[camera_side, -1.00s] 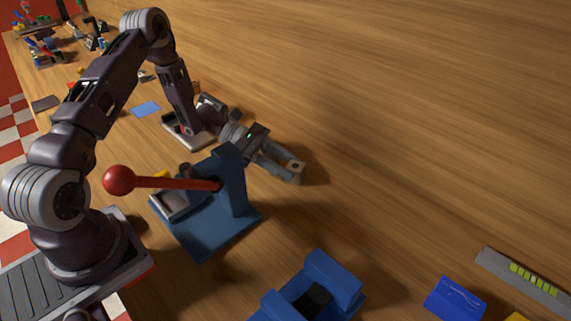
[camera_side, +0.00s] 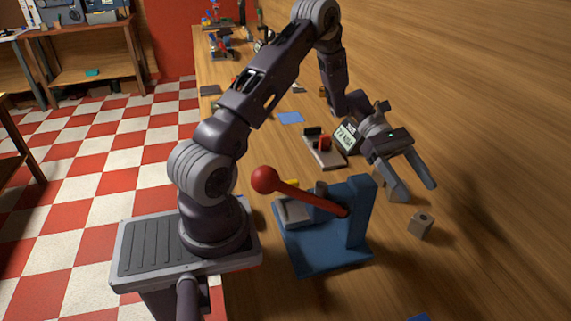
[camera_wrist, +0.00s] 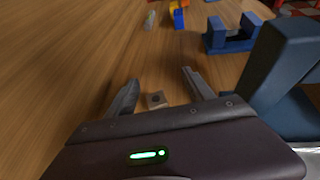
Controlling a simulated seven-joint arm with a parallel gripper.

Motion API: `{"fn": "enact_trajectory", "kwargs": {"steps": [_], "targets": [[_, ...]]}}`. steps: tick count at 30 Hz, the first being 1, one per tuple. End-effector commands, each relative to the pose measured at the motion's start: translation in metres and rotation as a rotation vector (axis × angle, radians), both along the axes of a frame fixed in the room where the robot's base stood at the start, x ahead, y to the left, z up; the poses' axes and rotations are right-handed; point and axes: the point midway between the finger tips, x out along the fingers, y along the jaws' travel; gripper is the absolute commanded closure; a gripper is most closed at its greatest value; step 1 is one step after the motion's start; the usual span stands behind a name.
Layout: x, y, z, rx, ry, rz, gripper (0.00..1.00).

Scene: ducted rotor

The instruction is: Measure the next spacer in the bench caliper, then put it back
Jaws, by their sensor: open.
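A small grey-brown block with a hole in its top, apparently the spacer (camera_side: 420,225), sits on the bench at the right. It also shows in the wrist view (camera_wrist: 155,99), between my fingers in the picture. My gripper (camera_side: 415,189) is open and empty, tilted down above and behind the spacer, apart from it in the side view. In the wrist view my gripper (camera_wrist: 160,78) has both fingers spread. A device with a pale base, a red part and a tilted display, apparently the bench caliper (camera_side: 326,152), stands behind the press. Its display reading is not clear.
A blue press (camera_side: 362,215) with a red ball-ended lever (camera_side: 265,180) stands left of the spacer, close to my arm. A blue cradle (camera_wrist: 230,42) and small coloured blocks (camera_wrist: 178,18) lie farther off. The bench right of the spacer is clear.

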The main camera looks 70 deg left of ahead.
Motion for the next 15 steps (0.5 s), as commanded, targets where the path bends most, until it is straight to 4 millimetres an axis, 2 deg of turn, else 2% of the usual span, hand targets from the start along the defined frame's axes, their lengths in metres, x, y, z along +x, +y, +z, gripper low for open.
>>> {"fn": "enact_trajectory", "kwargs": {"steps": [3,15], "targets": [[-0.027,0.013,0.002,0.003,-0.001,-0.199,0.39],[-0.119,0.062,0.004,-0.002,-0.001,-0.688,0.39]]}}
